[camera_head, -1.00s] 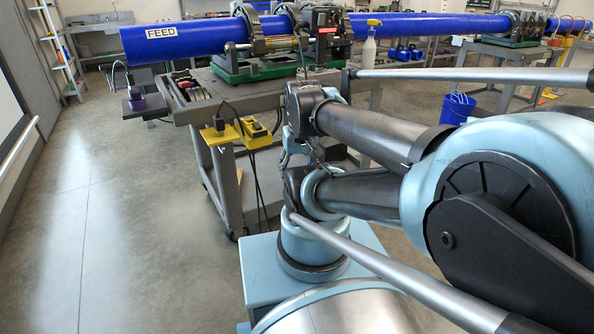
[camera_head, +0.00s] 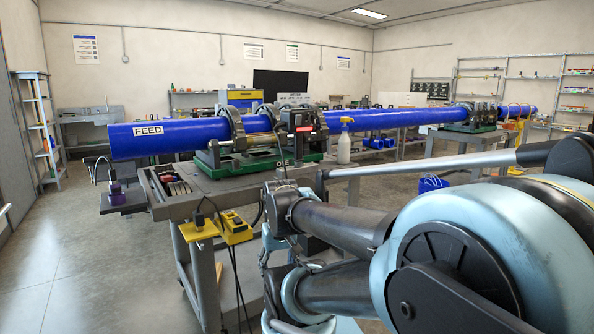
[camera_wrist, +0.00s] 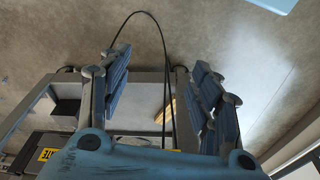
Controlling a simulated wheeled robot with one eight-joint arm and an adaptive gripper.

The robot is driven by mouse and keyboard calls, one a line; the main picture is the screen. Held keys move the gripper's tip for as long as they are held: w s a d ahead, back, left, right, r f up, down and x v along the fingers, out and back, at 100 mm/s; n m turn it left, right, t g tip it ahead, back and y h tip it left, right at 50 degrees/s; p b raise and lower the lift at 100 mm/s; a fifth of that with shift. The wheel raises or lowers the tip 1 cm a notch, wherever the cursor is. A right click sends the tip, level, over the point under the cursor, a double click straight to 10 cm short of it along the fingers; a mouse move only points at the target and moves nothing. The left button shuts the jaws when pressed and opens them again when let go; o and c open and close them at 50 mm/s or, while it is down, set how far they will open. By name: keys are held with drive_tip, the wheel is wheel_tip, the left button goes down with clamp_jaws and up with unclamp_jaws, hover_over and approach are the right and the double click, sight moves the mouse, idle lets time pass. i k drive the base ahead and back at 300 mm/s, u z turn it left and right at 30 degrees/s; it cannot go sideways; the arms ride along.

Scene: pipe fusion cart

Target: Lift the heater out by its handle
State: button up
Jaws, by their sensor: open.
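What looks like the heater (camera_head: 298,121), a dark box with a red display, stands among the clamps of the pipe fusion machine (camera_head: 265,160) on the cart. Its handle is too small to make out. The blue pipe marked FEED (camera_head: 185,137) runs through the clamps. In the wrist view, my gripper (camera_wrist: 160,90) is open, with blue padded fingers well apart and nothing between them held. It looks past a grey frame edge, a looping black cable (camera_wrist: 160,35) and the concrete floor. The heater cannot be made out there. My gripper is not clearly visible in the head view.
The grey cart (camera_head: 215,188) carries the machine, a spray bottle (camera_head: 345,142) and a tool tray (camera_head: 172,185). Yellow boxes (camera_head: 235,228) with hanging cables are on its near side. A blue bucket (camera_head: 433,184) stands on the right. Open floor lies at left.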

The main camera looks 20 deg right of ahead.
sight(298, 169)
drive_tip(key=z, duration=1.7)
drive_tip(key=k, duration=0.9)
drive_tip(key=u, duration=0.55)
drive_tip(key=i, duration=0.5)
drive_tip(key=z, duration=0.05)
